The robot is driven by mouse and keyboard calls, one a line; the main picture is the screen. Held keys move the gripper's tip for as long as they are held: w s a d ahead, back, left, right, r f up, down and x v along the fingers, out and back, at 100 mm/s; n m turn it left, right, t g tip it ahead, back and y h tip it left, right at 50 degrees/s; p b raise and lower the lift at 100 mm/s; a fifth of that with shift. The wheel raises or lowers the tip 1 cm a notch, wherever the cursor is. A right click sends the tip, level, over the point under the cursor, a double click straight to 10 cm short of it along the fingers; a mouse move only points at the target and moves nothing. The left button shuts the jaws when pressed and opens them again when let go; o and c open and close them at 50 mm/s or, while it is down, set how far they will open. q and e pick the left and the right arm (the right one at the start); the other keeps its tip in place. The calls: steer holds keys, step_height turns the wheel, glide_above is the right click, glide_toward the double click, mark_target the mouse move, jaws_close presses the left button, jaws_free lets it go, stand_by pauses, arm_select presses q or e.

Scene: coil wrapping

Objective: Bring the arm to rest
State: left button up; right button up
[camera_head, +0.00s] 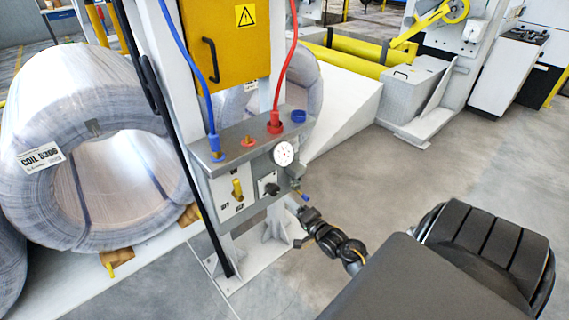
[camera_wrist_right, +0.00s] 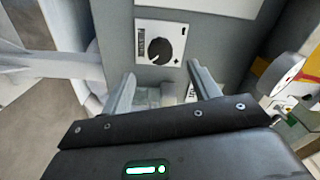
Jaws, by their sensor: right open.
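My right gripper (camera_head: 304,201) is beside the lower right corner of the grey control box (camera_head: 222,196), at the end of my arm. In the right wrist view the two fingers (camera_wrist_right: 163,88) are apart with nothing between them. They point at the box's face, below a black rotary knob (camera_wrist_right: 159,50) on a white plate. The knob also shows in the head view (camera_head: 271,188). Whether the fingertips touch the box, I cannot tell. My left gripper is in neither view.
Blue and red hoses run down to the box, which carries a gauge (camera_head: 283,153) and a yellow lever (camera_head: 238,189). A yellow cabinet (camera_head: 226,40) is above. Grey floor (camera_head: 450,165) is open to the right.

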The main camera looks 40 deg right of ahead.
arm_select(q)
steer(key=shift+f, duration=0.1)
arm_select(e)
steer(key=shift+s, duration=0.35)
steer(key=s+a+f+n+g+p, duration=0.3)
steer(key=s+a+f+n+g, duration=0.15)
steer(key=s+f, duration=0.4)
steer(key=s+a+f+n+g+p, duration=0.35)
steer(key=s+a+f, duration=0.2)
steer(key=f, duration=0.65)
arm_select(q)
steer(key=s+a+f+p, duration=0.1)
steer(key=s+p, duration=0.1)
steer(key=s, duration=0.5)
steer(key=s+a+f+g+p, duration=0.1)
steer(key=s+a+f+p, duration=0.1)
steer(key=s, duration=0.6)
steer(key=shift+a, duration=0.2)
arm_select(e)
steer(key=s+a+f+n+g, duration=0.2)
steer(key=s+f+n+g, duration=0.1)
steer(key=s, duration=0.6)
steer(key=s+a+f+n+g, duration=0.2)
steer(key=s+f+n+g, duration=0.1)
steer(key=s, duration=0.7)
steer(key=s+a+f+n+g, duration=0.2)
steer(key=s+f+n+g, duration=0.1)
steer(key=s, duration=0.6)
steer(key=shift+s+a, duration=0.15)
steer(key=shift+s, duration=0.1)
